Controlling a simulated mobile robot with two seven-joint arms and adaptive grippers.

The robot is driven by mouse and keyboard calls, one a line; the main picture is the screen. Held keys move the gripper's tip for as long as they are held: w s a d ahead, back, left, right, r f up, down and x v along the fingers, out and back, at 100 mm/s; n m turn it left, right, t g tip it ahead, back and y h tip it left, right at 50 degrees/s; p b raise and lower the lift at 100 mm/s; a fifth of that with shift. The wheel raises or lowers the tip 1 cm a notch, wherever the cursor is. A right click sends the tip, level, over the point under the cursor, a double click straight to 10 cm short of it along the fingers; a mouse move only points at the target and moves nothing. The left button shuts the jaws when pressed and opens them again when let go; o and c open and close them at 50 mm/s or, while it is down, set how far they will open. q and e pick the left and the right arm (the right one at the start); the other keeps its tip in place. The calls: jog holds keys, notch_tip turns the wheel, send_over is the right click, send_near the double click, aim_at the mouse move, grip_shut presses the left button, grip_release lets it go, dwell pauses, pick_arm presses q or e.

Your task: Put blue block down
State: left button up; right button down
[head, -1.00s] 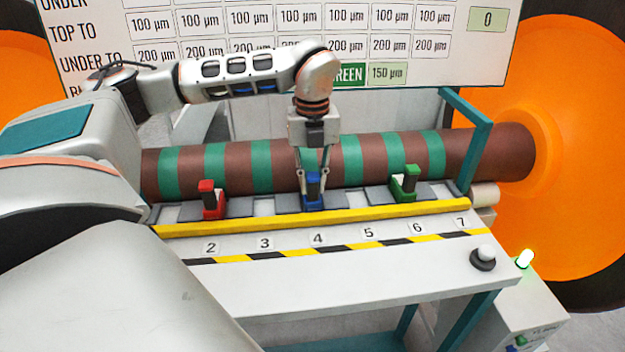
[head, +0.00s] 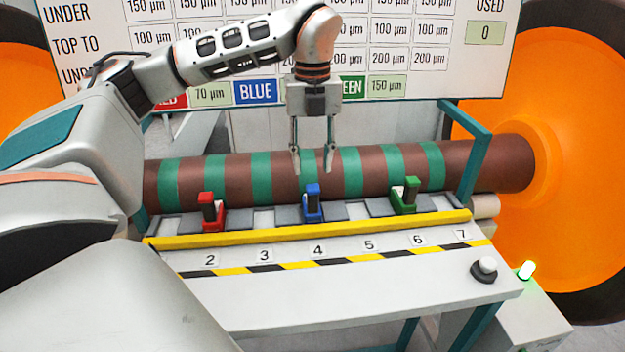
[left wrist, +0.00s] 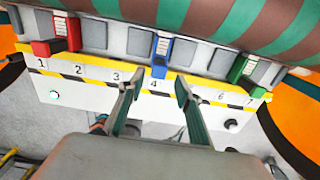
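The blue block (head: 312,204) stands upright on the rail of the bench, behind the label 4. It also shows in the left wrist view (left wrist: 160,65), beyond the fingertips and between them. My left gripper (head: 313,168) is above the blue block, pointing down, with its two fingers apart and nothing between them. In the left wrist view the open fingers (left wrist: 153,90) are clear of the block. My right gripper is in neither view.
A red block (head: 211,214) stands to the left on the rail and a green block (head: 405,197) to the right. The striped shaft (head: 230,178) lies close behind them. A yellow strip (head: 310,229) edges the rail. A knob (head: 484,268) sits at the bench's right.

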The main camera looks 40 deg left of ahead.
pick_arm(q)
notch_tip(320, 180, up, 3)
jog(key=shift+r, duration=0.2)
dwell(0.6)
